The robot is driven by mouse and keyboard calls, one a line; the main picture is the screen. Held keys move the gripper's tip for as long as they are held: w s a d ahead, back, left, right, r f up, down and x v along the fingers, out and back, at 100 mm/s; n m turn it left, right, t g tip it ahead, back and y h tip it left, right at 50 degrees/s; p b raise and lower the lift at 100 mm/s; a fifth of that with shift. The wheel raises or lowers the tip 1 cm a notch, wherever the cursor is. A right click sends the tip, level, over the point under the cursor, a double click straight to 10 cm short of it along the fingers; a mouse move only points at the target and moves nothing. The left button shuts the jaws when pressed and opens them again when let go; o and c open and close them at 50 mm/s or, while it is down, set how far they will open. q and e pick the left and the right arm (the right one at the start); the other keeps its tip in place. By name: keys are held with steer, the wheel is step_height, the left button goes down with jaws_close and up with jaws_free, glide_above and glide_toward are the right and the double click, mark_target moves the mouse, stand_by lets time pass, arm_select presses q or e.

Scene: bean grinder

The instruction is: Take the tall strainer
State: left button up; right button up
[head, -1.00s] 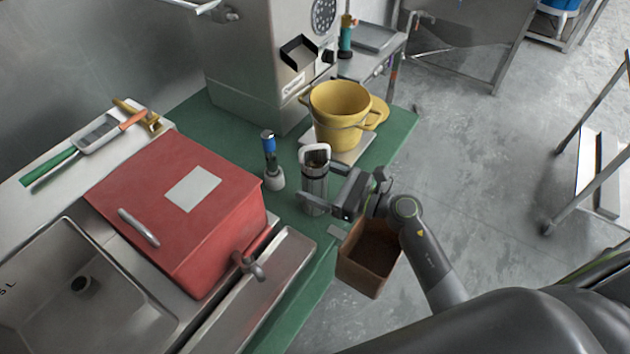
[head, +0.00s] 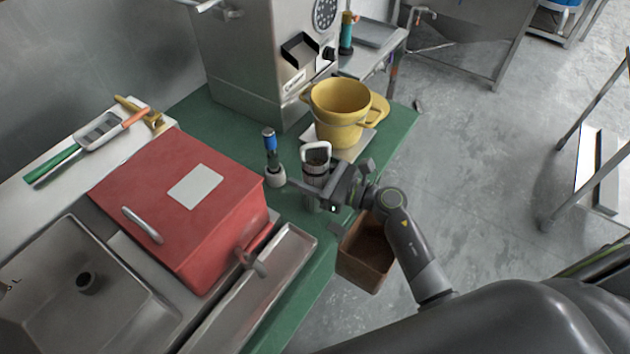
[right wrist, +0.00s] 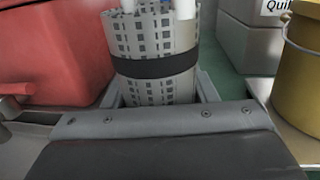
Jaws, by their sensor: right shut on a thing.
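The tall strainer (head: 316,168) is a slim upright cylinder with a pale loop handle on top, standing on the green counter. In the right wrist view the strainer (right wrist: 155,62) shows a perforated grey wall with a black band. My right gripper (head: 316,192) comes in from the right and is shut on the strainer's lower part, with a finger on each side. Whether the strainer's base touches the counter is hidden by the gripper. My left gripper is not in view.
A small blue-topped tool (head: 271,160) stands just left of the strainer. A yellow bucket (head: 340,105) stands behind it, the red box (head: 185,205) lies to the left, and a brown open bin (head: 366,258) is below the counter's right edge.

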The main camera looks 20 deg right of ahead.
mark_target(307, 163)
steer(key=shift+r, duration=0.15)
steer(key=shift+r, duration=0.6)
step_height(307, 163, up, 2)
steer(key=shift+r, duration=0.15)
steer(key=b+v, duration=0.6)
steer(key=v, duration=1.2)
